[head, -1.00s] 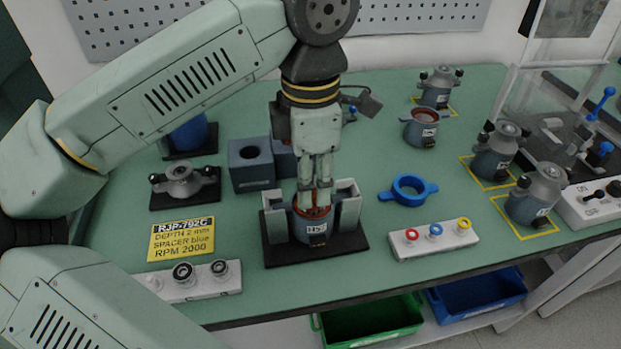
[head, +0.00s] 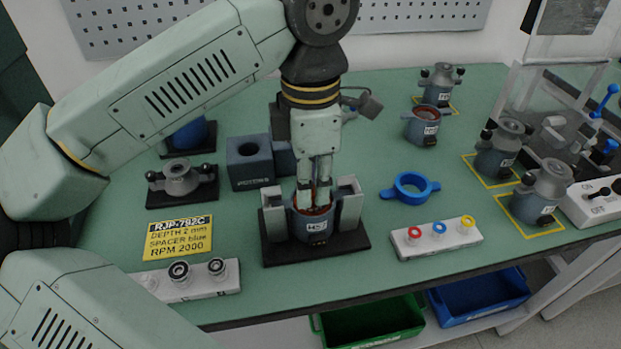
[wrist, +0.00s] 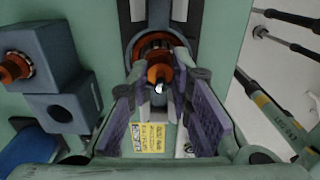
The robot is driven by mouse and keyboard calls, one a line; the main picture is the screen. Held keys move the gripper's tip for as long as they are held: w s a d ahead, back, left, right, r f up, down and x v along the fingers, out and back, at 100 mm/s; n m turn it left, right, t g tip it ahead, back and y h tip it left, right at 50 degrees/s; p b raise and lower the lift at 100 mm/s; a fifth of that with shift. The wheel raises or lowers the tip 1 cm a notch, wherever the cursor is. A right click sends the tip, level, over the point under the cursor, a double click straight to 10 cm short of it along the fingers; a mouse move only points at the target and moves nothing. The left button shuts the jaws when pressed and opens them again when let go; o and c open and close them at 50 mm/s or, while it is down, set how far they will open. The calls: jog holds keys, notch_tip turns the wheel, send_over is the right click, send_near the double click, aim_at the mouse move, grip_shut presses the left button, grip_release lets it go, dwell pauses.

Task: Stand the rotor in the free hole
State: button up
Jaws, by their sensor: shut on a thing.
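The rotor (wrist: 160,72), copper-orange with a bright shaft tip, sits between my fingertips in the wrist view. My gripper (head: 315,203) is shut on it, at the mouth of a grey-blue motor housing (head: 314,228) held upright in a fixture. Copper windings (wrist: 155,43) ring the housing's inside. How deep the rotor sits there is hidden by my fingers. The dark rotor block (head: 252,178) stands behind and left of the fixture, with an empty round hole (head: 248,150). In the wrist view, the hole (wrist: 60,110) is empty, while another orange rotor (wrist: 14,68) stands in the adjoining part.
The fixture's grey jaws (head: 349,205) flank the housing closely. A blue ring (head: 410,188) and a button panel (head: 437,238) lie to the right. A yellow sign (head: 178,238) and a motor cover (head: 181,180) lie left. Several motors stand farther right.

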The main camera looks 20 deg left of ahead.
jog(key=shift+c, duration=1)
jog(key=shift+r, duration=0.15)
jog(key=shift+r+p, duration=2.85)
jog(key=shift+r, duration=1.3)
jog(key=shift+w, duration=0.1)
